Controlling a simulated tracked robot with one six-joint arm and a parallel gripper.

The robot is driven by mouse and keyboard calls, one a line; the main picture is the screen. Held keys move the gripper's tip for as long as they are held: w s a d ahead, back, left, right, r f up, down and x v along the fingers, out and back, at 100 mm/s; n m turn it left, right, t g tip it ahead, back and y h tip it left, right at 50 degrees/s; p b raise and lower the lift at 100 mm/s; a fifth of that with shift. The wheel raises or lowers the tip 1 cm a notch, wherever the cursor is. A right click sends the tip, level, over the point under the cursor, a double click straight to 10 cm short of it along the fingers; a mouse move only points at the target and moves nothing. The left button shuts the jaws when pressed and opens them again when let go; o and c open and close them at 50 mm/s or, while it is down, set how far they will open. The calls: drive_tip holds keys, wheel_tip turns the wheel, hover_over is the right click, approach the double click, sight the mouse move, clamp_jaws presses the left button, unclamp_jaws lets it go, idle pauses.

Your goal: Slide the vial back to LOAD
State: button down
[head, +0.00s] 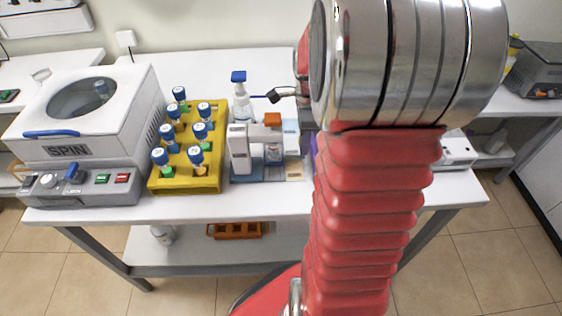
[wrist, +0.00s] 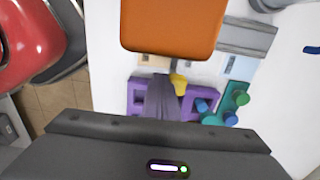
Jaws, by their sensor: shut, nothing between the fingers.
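The vial (head: 274,154) stands upright on the low white and blue device in the middle of the bench in the head view, below an orange block (head: 272,119). The block also fills the top of the wrist view (wrist: 172,25), and the vial cannot be made out there. The label LOAD is not readable in either view. My gripper (head: 272,96) is above and behind the device, partly hidden by my arm. In the wrist view its dark fingers (wrist: 168,80) are together and empty, over a purple rack (wrist: 137,98).
A yellow rack (head: 185,184) of blue-capped vials and the SPIN centrifuge (head: 85,105) stand left of the device. A spray bottle (head: 241,100) stands behind it. My arm hides the bench to the right. The bench's front strip is clear.

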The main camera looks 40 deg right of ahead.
drive_tip(key=shift+w+d, duration=0.4)
drive_tip(key=shift+w, duration=0.2)
drive_tip(key=shift+w+d, duration=0.35)
drive_tip(key=shift+w, duration=0.2)
drive_tip(key=shift+w+d, duration=0.1)
drive_tip(key=shift+w+d, duration=0.65)
drive_tip(key=shift+w, duration=0.35)
drive_tip(key=shift+s+a, duration=0.2)
drive_tip(key=shift+s, duration=0.1)
wheel_tip(320, 180, up, 8)
drive_tip(key=shift+f, duration=0.25)
idle(1.2)
drive_tip(key=shift+s, duration=0.1)
idle(0.4)
